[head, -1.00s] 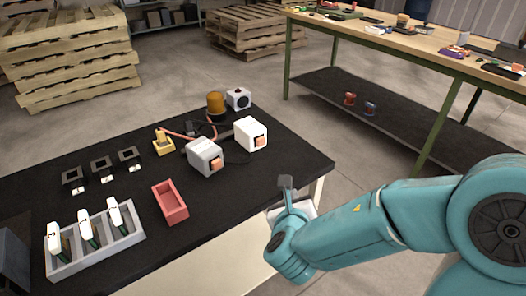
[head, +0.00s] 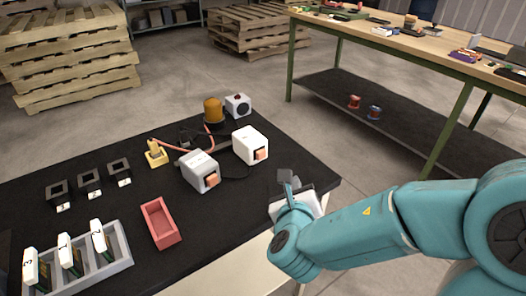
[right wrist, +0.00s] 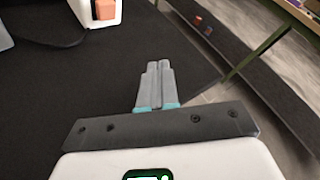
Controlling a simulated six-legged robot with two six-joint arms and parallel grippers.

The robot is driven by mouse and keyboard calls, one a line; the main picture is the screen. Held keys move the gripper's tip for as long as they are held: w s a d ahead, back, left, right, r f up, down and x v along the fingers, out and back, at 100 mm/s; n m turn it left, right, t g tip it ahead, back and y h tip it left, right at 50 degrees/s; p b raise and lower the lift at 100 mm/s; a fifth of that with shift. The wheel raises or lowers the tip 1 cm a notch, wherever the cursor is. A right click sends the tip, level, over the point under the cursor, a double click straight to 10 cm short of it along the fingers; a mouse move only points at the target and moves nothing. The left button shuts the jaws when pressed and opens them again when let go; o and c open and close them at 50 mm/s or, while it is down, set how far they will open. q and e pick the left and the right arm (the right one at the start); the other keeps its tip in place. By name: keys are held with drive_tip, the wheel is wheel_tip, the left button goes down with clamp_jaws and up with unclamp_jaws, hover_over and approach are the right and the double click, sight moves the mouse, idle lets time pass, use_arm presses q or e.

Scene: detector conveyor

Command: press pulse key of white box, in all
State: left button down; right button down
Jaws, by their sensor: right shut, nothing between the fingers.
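The white box (head: 249,145) stands on the black table top near its right side. Its orange key (head: 260,154) is on the face towards the front right. In the right wrist view the white box (right wrist: 82,12) is cut by the top edge, with its orange key (right wrist: 104,9) showing. My right gripper (head: 285,176) is shut and empty, in front of and to the right of the white box, apart from it. Its closed fingers (right wrist: 158,66) point towards the table in the right wrist view. My left gripper is not in view.
Behind are an amber lamp (head: 213,110) and a small white box with a dark round front (head: 238,106). A red tray (head: 160,223) is at front; bare table lies right of the boxes.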

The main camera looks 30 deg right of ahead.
sight(268, 175)
drive_tip(key=shift+w+f, duration=0.1)
drive_tip(key=shift+a, duration=0.1)
drive_tip(key=shift+w+r+p, duration=0.15)
drive_tip(key=shift+r+p, duration=0.05)
drive_tip(key=shift+p, duration=0.25)
drive_tip(key=w, duration=0.2)
drive_tip(key=w+p, duration=0.1)
drive_tip(key=w, duration=0.3)
drive_tip(key=shift+w+a+f, duration=0.2)
drive_tip(key=shift+w+a, duration=0.15)
drive_tip(key=shift+w+a+p, duration=0.1)
drive_tip(key=shift+w+p, duration=0.2)
drive_tip(key=shift+w, duration=0.4)
drive_tip(key=shift+w, duration=0.15)
idle(0.8)
drive_tip(key=shift+w, duration=0.3)
